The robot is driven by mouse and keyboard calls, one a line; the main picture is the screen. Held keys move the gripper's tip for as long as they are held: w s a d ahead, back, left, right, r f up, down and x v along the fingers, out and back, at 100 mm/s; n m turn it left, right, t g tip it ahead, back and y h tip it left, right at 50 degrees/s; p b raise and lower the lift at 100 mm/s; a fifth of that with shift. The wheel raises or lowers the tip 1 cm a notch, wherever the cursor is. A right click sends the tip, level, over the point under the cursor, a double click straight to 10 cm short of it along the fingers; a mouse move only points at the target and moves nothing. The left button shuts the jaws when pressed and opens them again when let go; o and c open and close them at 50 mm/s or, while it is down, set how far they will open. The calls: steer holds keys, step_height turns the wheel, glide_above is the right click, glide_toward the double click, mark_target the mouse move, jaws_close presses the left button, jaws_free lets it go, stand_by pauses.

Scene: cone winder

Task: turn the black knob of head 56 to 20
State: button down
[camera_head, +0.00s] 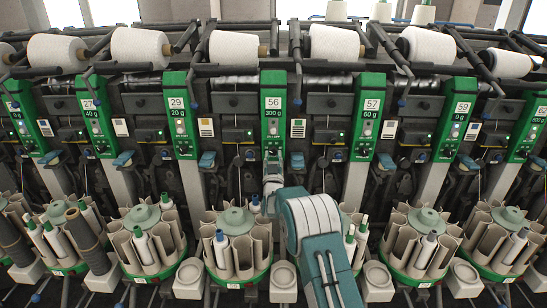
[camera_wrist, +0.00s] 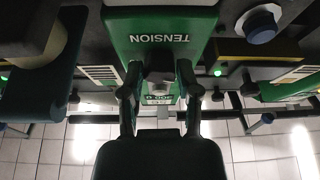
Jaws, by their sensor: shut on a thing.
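My gripper (camera_head: 272,160) is at the lower end of this panel and hides the knob there. In the wrist view, which is upside down, the black knob (camera_wrist: 160,66) sits below the word TENSION on the green panel (camera_wrist: 190,22). My gripper (camera_wrist: 159,80) has its two fingers on either side of the knob, shut on it. The knob's pointer and scale cannot be made out.
Neighbouring green panels 29 (camera_head: 179,115) and 57 (camera_head: 369,115) stand on either side, reading 20 g and 60 g. White yarn cones (camera_head: 234,48) line the top. Round bobbin magazines (camera_head: 235,222) stand below, close to my arm. A blue button (camera_wrist: 262,27) is near the panel.

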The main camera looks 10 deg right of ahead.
steer(key=m+h, duration=0.1)
steer(key=m, duration=0.1)
steer(key=m+h, duration=0.1)
steer(key=m, duration=0.1)
steer(key=m+h, duration=0.1)
steer(key=m, duration=0.1)
steer(key=shift+a+g, duration=0.25)
steer(key=shift+g, duration=0.15)
steer(key=shift+w+a+r+m+g+h, duration=0.1)
steer(key=shift+m+g+h, duration=0.4)
steer(key=shift+m, duration=0.95)
steer(key=shift+m+g+h, duration=0.3)
steer(key=shift+m+h, duration=0.4)
steer(key=shift+m, duration=0.75)
steer(key=shift+c, duration=1.7)
jaws_free()
steer(key=v, duration=0.7)
steer(key=shift+a, duration=0.2)
